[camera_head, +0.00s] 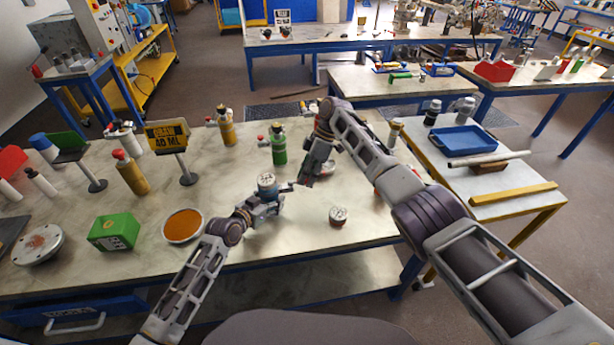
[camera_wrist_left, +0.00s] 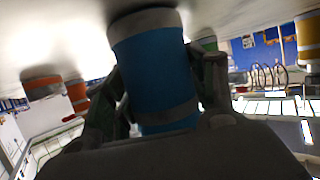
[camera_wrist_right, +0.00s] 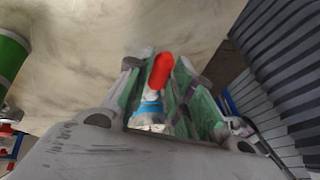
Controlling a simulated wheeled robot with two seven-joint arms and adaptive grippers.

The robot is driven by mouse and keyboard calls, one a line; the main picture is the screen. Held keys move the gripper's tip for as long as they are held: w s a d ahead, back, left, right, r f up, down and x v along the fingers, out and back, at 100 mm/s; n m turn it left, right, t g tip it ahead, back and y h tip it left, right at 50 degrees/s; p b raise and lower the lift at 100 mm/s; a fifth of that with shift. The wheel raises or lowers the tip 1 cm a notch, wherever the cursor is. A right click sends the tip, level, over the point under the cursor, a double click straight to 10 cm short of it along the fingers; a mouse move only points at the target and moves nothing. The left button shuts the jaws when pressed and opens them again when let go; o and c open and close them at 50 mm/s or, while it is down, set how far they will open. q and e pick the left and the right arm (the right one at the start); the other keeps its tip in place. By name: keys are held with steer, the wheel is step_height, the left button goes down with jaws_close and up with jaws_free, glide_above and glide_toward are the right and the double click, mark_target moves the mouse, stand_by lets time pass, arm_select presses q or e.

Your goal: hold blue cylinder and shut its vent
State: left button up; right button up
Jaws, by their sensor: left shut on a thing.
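The blue cylinder (camera_head: 267,181) stands upright on the marble-topped table in the head view. My left gripper (camera_head: 267,198) is shut around its body; the left wrist view shows the blue body (camera_wrist_left: 155,65) between the two fingers. My right gripper (camera_head: 303,184) is just to the right of the cylinder. In the right wrist view, a red handle (camera_wrist_right: 162,70), apparently the vent's, lies between my right gripper's fingers (camera_wrist_right: 159,72), which stand apart with small gaps beside it. The cylinder's blue band (camera_wrist_right: 150,108) shows behind it. The vent's exact angle is hard to tell.
A green cylinder (camera_head: 279,148) and a yellow one (camera_head: 226,130) stand behind. A short vessel (camera_head: 338,216) stands to the right, near my right forearm. An orange-filled dish (camera_head: 183,226), a green box (camera_head: 114,232) and a "DRAIN 40 ML" sign (camera_head: 167,135) are to the left.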

steer(key=shift+o, duration=1.1)
steer(key=shift+r, duration=0.15)
steer(key=v, duration=1.1)
steer(key=shift+r, duration=0.3)
steer(key=shift+w+d, duration=0.15)
steer(key=shift+c, duration=0.2)
